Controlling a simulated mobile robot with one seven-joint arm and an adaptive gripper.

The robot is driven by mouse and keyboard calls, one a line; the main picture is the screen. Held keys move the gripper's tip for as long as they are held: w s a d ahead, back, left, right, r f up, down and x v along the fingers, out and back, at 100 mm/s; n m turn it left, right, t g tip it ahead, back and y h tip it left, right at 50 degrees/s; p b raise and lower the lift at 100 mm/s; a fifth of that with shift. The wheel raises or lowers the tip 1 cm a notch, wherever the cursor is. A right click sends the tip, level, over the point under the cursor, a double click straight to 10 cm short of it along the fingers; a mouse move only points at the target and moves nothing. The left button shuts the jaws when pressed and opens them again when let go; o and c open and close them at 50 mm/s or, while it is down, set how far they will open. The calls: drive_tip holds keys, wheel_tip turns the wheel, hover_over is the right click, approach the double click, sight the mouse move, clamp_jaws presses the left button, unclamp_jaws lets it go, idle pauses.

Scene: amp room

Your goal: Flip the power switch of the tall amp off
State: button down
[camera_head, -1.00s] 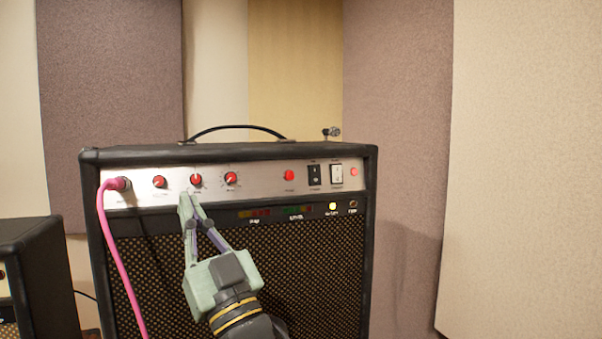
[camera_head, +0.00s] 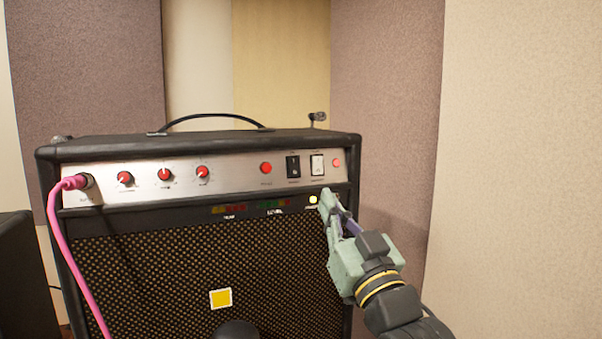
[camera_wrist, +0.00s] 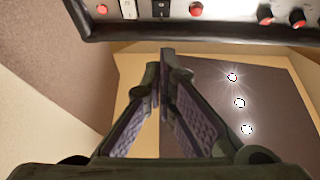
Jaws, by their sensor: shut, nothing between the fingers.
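The tall amp (camera_head: 110,150) stands in front of me with a silver control panel (camera_head: 225,178) along its top front. A black rocker switch (camera_head: 293,167) and a white rocker switch (camera_head: 318,166) sit side by side near the panel's right end; their labels are too small to read. In the wrist view the white switch (camera_wrist: 128,8) and black switch (camera_wrist: 160,8) show at the top edge. My gripper (camera_head: 325,198) is shut and empty. In the head view its tips appear just below the white switch, beside a lit yellow lamp (camera_head: 313,199). I see no contact with either switch.
Red buttons flank the switches, at left (camera_head: 266,168) and right (camera_head: 336,163). Several red knobs (camera_head: 165,174) and a pink cable (camera_head: 64,240) are farther left. A carry handle (camera_head: 215,119) arches over the top. A purplish wall panel (camera_head: 388,120) stands at right.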

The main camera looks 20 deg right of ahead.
drive_tip(key=p, duration=0.4)
approach(294, 158)
wheel_tip(294, 158, up, 4)
drive_tip(key=w, duration=0.1)
drive_tip(key=w+f, duration=0.1)
drive_tip(key=w+p, duration=0.1)
drive_tip(key=shift+w+f, duration=0.25)
drive_tip(key=shift+w, duration=0.1)
drive_tip(key=shift+w+f, duration=0.2)
drive_tip(key=shift+w, duration=0.1)
